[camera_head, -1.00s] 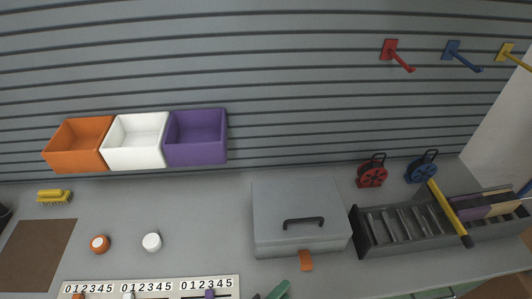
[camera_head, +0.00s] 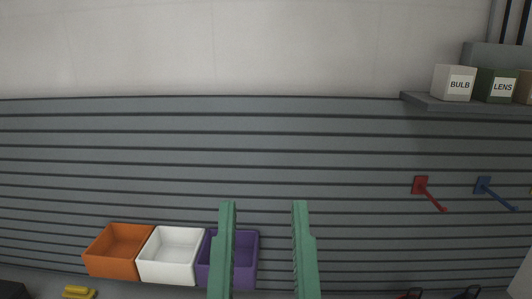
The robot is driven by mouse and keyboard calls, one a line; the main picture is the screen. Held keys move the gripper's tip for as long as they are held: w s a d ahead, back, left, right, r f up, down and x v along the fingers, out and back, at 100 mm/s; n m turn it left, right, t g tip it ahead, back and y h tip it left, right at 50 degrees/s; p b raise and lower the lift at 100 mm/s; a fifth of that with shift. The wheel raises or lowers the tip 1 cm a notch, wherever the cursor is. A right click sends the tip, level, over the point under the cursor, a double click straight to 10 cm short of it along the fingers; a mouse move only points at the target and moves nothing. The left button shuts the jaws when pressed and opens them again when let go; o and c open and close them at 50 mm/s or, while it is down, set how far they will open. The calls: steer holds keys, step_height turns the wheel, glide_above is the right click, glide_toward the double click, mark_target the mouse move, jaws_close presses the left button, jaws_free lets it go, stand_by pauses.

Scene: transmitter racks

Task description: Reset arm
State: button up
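My gripper (camera_head: 264,205) is in the lower middle of the head view. Its two green fingers point up and stand wide apart, with nothing between them but the slatted wall behind. The left finger covers part of the purple bin (camera_head: 245,262). The rest of my arm is below the picture's edge.
An orange bin (camera_head: 108,262) and a white bin (camera_head: 172,268) hang left of the purple one. Red (camera_head: 420,185) and blue (camera_head: 483,186) hooks stick out at right. A shelf (camera_head: 430,104) holds boxes marked BULB (camera_head: 454,83) and LENS (camera_head: 496,86). The upper wall is clear.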

step_height(320, 180, up, 17)
steer(key=p, duration=1.2)
steer(key=shift+w+p, duration=0.15)
steer(key=shift+p, duration=0.15)
